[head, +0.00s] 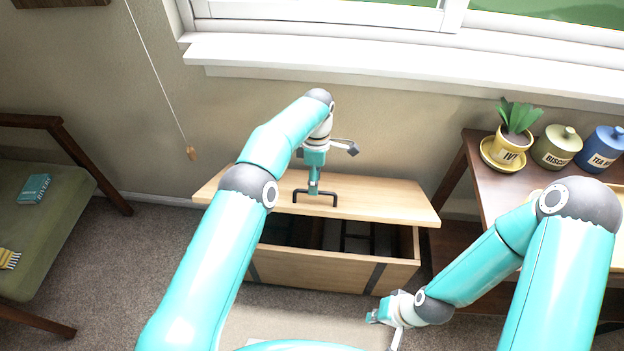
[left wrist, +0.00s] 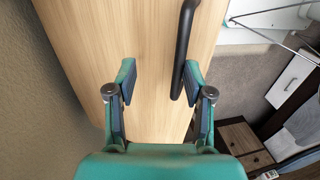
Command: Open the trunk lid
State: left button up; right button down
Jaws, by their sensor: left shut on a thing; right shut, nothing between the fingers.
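The wooden trunk (head: 335,270) stands against the wall in the middle of the head view. Its lid (head: 385,198) is partly raised, with a gap at the front showing the dark interior. A black handle (head: 335,198) is on the lid. My left gripper (head: 313,190) is at the handle and shut on it. In the left wrist view the handle (left wrist: 184,45) lies against the right finger of the left gripper (left wrist: 158,80), over the lid (left wrist: 110,35). My right gripper (head: 381,328) is shut and empty, low in front of the trunk's right end.
A side table (head: 487,180) with a potted plant (head: 510,148) and canisters (head: 556,148) stands at the right. A green-cushioned chair (head: 45,220) is at the left. A window sill (head: 400,68) runs above the trunk, and a pull cord (head: 165,85) hangs left of it.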

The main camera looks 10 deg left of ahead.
pick_arm(q)
jog(key=shift+w+r, duration=0.2)
jog(key=shift+r, duration=0.1)
jog(key=shift+r, duration=0.5)
jog(key=s+v, duration=0.1)
jog(key=v, duration=0.7)
jog(key=shift+s+r, duration=0.4)
jog(key=shift+s, duration=0.15)
jog(key=shift+a, duration=0.1)
